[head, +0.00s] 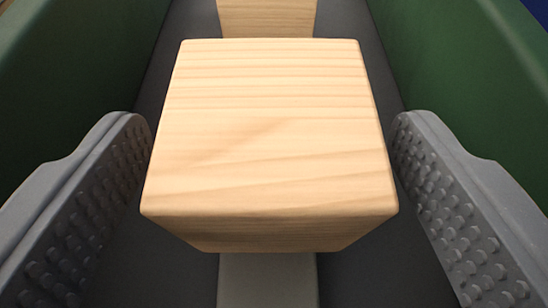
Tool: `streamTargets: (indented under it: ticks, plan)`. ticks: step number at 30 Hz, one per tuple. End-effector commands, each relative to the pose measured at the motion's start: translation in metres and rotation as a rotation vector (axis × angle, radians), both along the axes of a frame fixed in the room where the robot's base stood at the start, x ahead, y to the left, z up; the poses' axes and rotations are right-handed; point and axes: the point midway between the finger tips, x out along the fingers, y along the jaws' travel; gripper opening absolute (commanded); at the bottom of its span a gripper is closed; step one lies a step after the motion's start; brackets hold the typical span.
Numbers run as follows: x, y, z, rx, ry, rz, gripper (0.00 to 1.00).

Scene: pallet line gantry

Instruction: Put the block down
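A pale wooden block (268,135) with visible grain fills the middle of the head view, its top face towards me. My gripper (270,130) has one grey, studded finger on each side of it. A narrow dark gap shows between each finger and the block, so the fingers look open around it and apart from it. The block's underside is hidden, and I cannot tell what it rests on.
Another wooden piece (267,17) lies behind the block at the top edge. Green walls (65,75) and (470,70) flank a dark grey floor on both sides. A lighter grey strip (268,282) shows below the block.

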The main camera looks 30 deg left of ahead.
Motion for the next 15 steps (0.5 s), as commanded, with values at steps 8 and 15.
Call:
streamTargets:
  ticks: [8, 15]
  plan:
    - [-0.004, -0.002, 0.005, 0.000, 0.000, 0.001, 0.74]
    - [-0.028, -0.017, 0.018, 0.001, -0.002, 0.000, 0.74]
